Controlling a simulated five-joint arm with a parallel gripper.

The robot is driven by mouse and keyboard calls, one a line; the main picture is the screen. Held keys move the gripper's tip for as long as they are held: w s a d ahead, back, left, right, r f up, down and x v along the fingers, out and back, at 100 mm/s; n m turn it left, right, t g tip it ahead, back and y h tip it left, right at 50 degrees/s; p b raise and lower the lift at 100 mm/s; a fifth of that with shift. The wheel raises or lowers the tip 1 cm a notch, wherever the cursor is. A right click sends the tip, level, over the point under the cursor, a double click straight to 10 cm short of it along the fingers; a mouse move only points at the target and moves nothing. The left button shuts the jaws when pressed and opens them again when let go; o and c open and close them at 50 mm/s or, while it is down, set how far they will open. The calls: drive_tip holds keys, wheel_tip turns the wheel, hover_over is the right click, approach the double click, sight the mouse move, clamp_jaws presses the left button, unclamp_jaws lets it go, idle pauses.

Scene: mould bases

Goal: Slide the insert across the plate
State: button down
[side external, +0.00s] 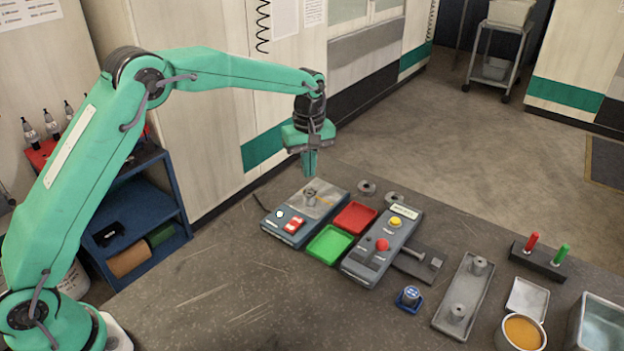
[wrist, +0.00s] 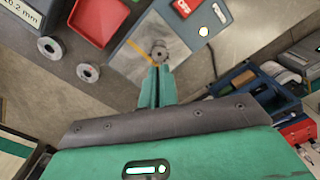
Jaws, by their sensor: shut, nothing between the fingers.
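The insert (side external: 310,194) is a small grey metal piece standing upright on the plate (side external: 327,203), a flat bright metal surface set in a blue-grey unit. In the wrist view the insert (wrist: 160,53) lies just beyond my fingertips, beside an orange line on the plate (wrist: 133,48). My gripper (side external: 309,174) points down above the insert, fingers shut and empty. In the wrist view my gripper (wrist: 156,70) partly covers the plate's near side. Whether the fingertips touch the insert is not clear; in the side view they appear a little above it.
A red tray (side external: 355,217) and a green tray (side external: 329,245) sit right of the unit. A control box (side external: 378,250) with red and yellow buttons stands beyond them. Two metal rings (side external: 366,187) lie behind the red tray. The bench front left is clear.

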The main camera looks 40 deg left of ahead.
sight(317, 196)
drive_tip(key=m, duration=0.1)
drive_tip(key=s+m, duration=0.1)
drive_tip(key=m, duration=0.1)
drive_tip(key=r+m, duration=0.1)
drive_tip(key=m, duration=0.1)
drive_tip(key=shift+s, duration=0.2)
drive_tip(key=m, duration=0.2)
drive_tip(key=s+m, duration=0.1)
drive_tip(key=m, duration=0.1)
drive_tip(key=r+m, duration=0.1)
drive_tip(key=m, duration=0.1)
drive_tip(key=shift+s+m, duration=0.25)
drive_tip(key=shift+m, duration=0.05)
drive_tip(key=shift+f, duration=0.15)
drive_tip(key=shift+f, duration=4.95)
drive_tip(key=shift+w, duration=3.2)
drive_tip(key=shift+r, duration=0.1)
wheel_tip(317, 196, up, 10)
